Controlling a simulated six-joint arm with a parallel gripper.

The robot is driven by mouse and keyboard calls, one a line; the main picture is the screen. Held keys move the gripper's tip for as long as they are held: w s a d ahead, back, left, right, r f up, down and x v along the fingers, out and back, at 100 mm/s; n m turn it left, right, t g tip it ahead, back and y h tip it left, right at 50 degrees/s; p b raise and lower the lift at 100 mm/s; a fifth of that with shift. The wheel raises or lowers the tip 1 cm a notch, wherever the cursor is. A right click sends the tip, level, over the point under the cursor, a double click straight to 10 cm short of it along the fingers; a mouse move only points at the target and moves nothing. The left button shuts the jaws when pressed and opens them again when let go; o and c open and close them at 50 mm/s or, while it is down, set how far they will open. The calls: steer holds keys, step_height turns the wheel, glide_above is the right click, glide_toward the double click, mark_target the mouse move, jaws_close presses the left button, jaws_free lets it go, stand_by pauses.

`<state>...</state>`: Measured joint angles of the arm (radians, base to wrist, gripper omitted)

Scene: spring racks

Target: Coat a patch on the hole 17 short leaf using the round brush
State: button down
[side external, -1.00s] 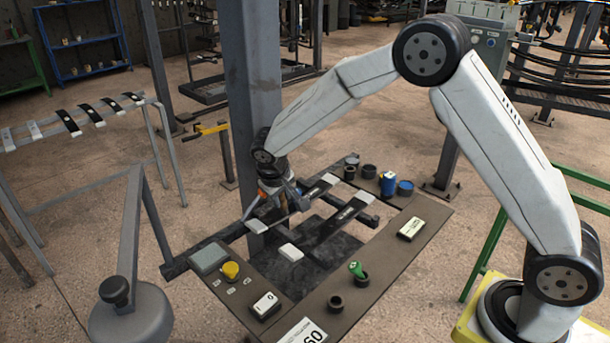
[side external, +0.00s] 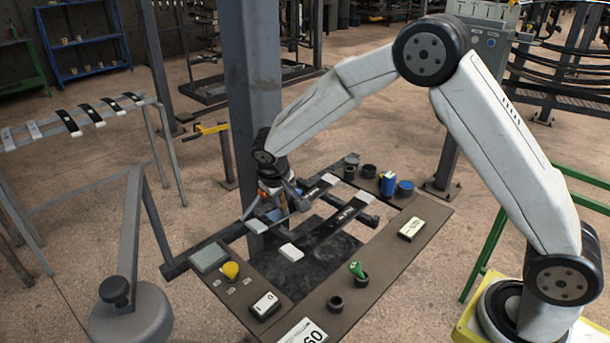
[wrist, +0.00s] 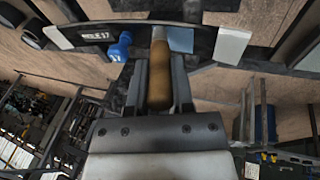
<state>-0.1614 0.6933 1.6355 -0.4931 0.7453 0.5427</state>
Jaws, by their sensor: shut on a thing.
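My gripper (wrist: 160,65) is shut on the wooden handle (wrist: 160,80) of a brush in the wrist view. The brush's bristle end is hidden. The dark leaf (wrist: 75,33) labelled HOLE 17, with white ends, lies across the top of the wrist view, just beyond the handle. A light blue patch (wrist: 181,39) shows beside the handle tip. A blue object (wrist: 120,48) is left of the handle. In the side view, my gripper (side external: 272,205) is low over the far leaf (side external: 301,204); contact cannot be told.
A second dark leaf (side external: 345,215) lies parallel, nearer the camera. Blue and dark pots (side external: 387,183) stand at the bench's back right. A green-handled item (side external: 356,269) sits in a front holder. A yellow object (side external: 230,270) is at left. The steel column (side external: 252,90) rises close behind my gripper.

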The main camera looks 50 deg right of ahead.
steer(key=shift+s+r, duration=0.15)
steer(key=shift+s, duration=0.2)
steer(key=shift+r, duration=3.85)
steer(key=shift+d, duration=0.15)
